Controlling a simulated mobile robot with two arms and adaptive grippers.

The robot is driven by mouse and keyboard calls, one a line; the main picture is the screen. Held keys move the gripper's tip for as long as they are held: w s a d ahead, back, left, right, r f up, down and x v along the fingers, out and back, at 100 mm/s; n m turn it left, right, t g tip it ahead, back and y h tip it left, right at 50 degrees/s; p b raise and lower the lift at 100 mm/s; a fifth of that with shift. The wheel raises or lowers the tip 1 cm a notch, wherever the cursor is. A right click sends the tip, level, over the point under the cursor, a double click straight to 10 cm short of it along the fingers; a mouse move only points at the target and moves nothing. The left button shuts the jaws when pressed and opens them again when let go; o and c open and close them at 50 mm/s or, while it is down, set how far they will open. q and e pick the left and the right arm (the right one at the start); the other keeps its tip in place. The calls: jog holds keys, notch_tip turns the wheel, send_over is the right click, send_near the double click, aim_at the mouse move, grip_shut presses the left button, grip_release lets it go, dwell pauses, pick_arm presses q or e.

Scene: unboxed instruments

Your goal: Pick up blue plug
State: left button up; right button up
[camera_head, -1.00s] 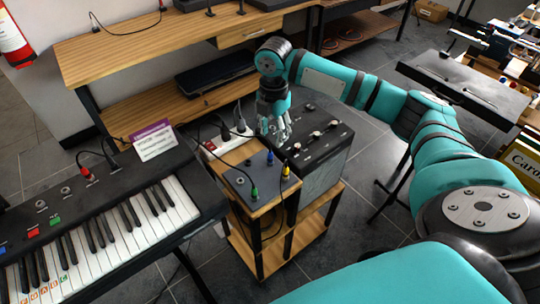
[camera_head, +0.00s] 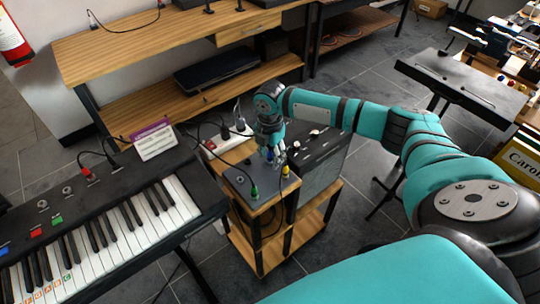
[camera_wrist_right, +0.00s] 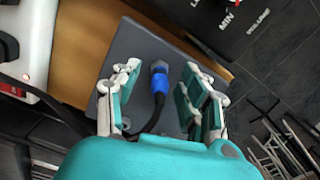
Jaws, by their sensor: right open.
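The blue plug (camera_wrist_right: 160,84) stands in the grey box (camera_wrist_right: 128,42), with a black cable running from it towards the bottom of the right wrist view. My right gripper (camera_wrist_right: 164,92) is open, with one finger on each side of the plug and a gap on both sides. In the head view the right gripper (camera_head: 271,153) is over the grey box (camera_head: 240,185), and the blue plug (camera_head: 270,156) shows only as a small blue patch between its fingers. My left gripper is not in view.
A green plug (camera_head: 254,192) and a yellow plug (camera_head: 285,171) stand in the same box. A black amplifier (camera_head: 322,160) is close on the right, a white power strip (camera_head: 228,140) behind. A keyboard (camera_head: 100,220) fills the left.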

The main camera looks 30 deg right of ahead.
jog(key=shift+c, duration=0.3)
grip_shut()
